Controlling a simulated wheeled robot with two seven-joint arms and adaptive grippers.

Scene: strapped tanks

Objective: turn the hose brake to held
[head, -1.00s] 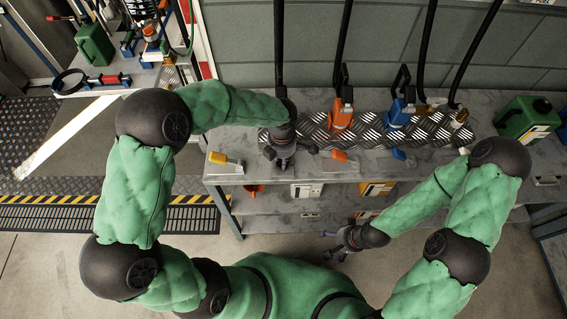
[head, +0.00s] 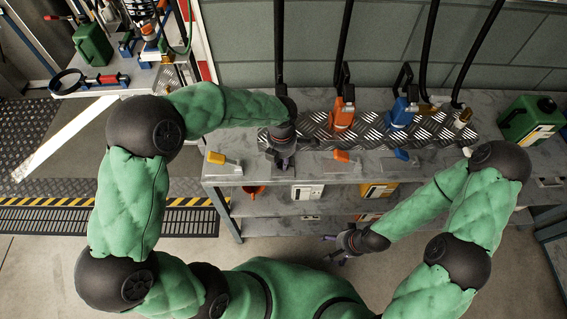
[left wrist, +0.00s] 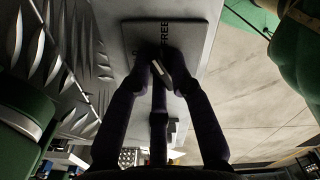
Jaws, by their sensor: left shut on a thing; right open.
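My left gripper (head: 283,160) is over the front strip of the grey bench, between the yellow-handled and orange-handled levers. In the left wrist view its dark fingers (left wrist: 163,68) close around a small lever (left wrist: 165,76) with a pale edge, the hose brake handle. The fingers hide most of it. The lever is over a grey plate (left wrist: 185,38) with the printed word FREE beyond the fingertips; other lettering is hidden. I cannot tell the lever's exact angle. My right gripper (head: 342,244) is open and empty, low in front of the bench.
A yellow lever (head: 217,158), an orange lever (head: 341,155) and a blue lever (head: 402,154) line the bench front. Behind them stand an orange nozzle (head: 342,115) and a blue nozzle (head: 402,112) with black hoses. A green can (head: 530,120) stands at right.

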